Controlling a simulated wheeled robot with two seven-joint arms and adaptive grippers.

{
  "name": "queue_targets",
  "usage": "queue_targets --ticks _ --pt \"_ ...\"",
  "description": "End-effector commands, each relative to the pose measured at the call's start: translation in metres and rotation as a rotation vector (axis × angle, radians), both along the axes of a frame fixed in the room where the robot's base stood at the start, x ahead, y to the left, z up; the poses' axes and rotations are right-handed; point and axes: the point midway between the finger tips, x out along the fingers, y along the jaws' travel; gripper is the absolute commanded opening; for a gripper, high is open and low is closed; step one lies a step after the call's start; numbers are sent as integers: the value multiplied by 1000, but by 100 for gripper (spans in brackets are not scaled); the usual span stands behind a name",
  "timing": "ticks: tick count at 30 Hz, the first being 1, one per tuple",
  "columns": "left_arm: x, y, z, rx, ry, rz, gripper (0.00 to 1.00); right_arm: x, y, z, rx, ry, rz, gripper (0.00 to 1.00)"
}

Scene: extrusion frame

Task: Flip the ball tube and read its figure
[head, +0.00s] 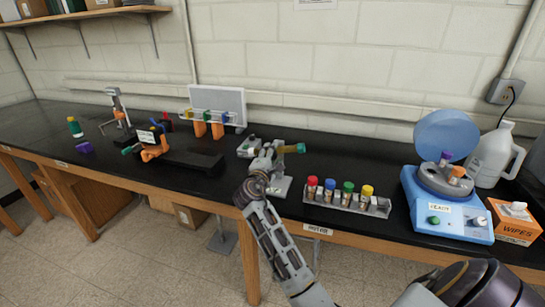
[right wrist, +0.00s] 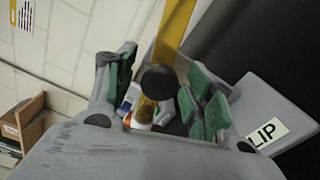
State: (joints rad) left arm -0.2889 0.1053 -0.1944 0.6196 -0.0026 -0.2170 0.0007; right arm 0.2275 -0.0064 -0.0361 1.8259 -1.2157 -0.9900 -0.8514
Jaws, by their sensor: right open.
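My right gripper (head: 286,152) is open over the bench, above a small pale plate (head: 281,187). In the right wrist view its green-padded fingers (right wrist: 162,90) stand apart. Between them, an amber tube-like piece with a round black end (right wrist: 158,79) faces the camera; it may be the ball tube, but I cannot tell whether the pads touch it. A yellow bar (right wrist: 175,28) runs up behind it. A plate with a label (right wrist: 267,133) reading "LIP", partly cut off, lies beside the fingers. No figure is readable. My left gripper is not in view.
Right of my gripper are a rack (head: 345,202) of colour-capped vials, a blue centrifuge (head: 447,205) with its lid up, a wipes box (head: 516,223) and a white jug (head: 493,155). To the left are an orange device (head: 152,152) and a white panel (head: 219,102).

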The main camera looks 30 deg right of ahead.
Motion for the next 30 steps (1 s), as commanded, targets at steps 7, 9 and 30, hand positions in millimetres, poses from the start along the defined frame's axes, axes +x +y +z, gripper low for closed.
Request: queue_targets --ticks 7,9,30 --pt "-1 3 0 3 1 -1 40 -2 2 0 -1 -1 0 53" --pt "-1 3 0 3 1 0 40 -4 5 0 -1 -1 0 53" --pt "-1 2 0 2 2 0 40 -62 73 -1 1 1 2 53"
